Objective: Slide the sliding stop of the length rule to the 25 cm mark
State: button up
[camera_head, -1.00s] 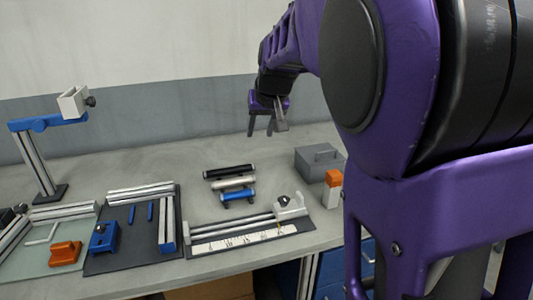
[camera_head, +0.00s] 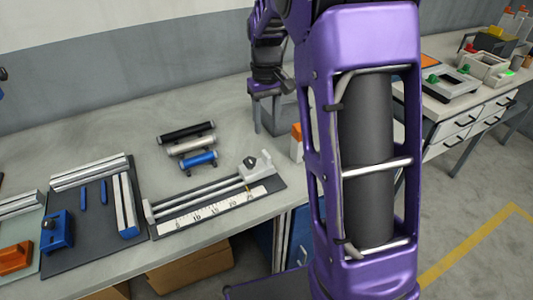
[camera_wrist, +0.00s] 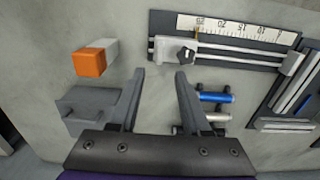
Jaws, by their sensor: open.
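The length rule (camera_head: 217,208) lies on a dark base at the bench's front edge, with a white scale and two metal rails. Its sliding stop (camera_head: 258,166), a pale block with a black knob, sits at the scale's high-number end. In the wrist view the stop (camera_wrist: 170,50) is beyond my fingertips, with a thin orange pointer by the last number; the exact reading is too small to tell. My gripper (camera_head: 271,130) is open and empty, fingers down, behind and right of the stop. In the wrist view my gripper (camera_wrist: 160,72) has nothing between its fingers.
Black, silver and blue cylinders (camera_head: 198,160) lie behind the rule. An orange-topped block (camera_wrist: 90,62) and a grey box (camera_wrist: 85,105) stand near my gripper. A dark board with rails (camera_head: 95,225) lies left of the rule. My arm hides the bench's right end.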

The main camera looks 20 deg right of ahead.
aim_at(266, 153)
notch_tip(266, 153, down, 11)
jog(key=shift+f+b, duration=0.1)
jog(key=shift+b, duration=0.3)
grip_shut()
dwell(1.3)
